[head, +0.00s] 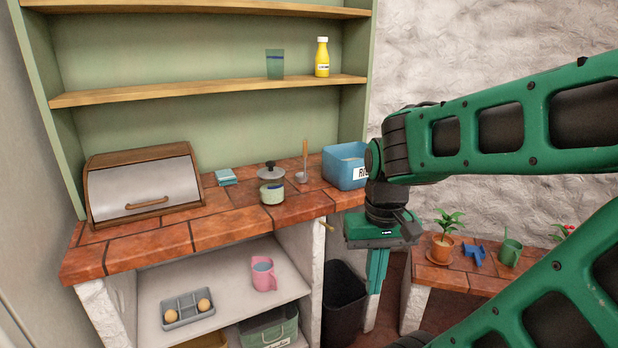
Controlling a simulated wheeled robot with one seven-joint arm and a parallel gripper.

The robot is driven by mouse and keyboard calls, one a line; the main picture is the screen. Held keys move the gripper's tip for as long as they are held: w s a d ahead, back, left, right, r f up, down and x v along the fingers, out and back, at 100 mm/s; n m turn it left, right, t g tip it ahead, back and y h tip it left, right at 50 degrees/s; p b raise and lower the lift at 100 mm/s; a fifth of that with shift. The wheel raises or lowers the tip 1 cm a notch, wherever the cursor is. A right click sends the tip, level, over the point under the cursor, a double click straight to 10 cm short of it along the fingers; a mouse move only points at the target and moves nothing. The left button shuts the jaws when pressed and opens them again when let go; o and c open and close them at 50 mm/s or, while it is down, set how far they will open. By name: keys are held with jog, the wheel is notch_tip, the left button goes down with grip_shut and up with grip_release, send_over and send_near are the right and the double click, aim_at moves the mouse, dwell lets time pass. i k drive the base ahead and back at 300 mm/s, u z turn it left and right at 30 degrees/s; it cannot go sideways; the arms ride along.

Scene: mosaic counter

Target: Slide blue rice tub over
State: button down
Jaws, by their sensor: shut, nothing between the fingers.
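The blue rice tub (345,168) stands upright at the right end of the tiled counter, against the back. It is open at the top, holds something pale, and has a white label on its front, partly covered by my arm. My gripper (376,286) points down in front of and below the tub, off the counter's right end. Its fingers are shut and empty, and apart from the tub.
A lidded pot (271,187) and a ladle (304,165) stand left of the tub on the counter (140,240). A bread box (145,188) is at the left. A dark bin (344,300) stands below; a low ledge (440,272) with a potted plant (443,240) is right.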

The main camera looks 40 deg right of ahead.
aim_at(342, 166)
jog(key=z, duration=0.2)
jog(key=i, duration=1.15)
jog(key=z, duration=0.75)
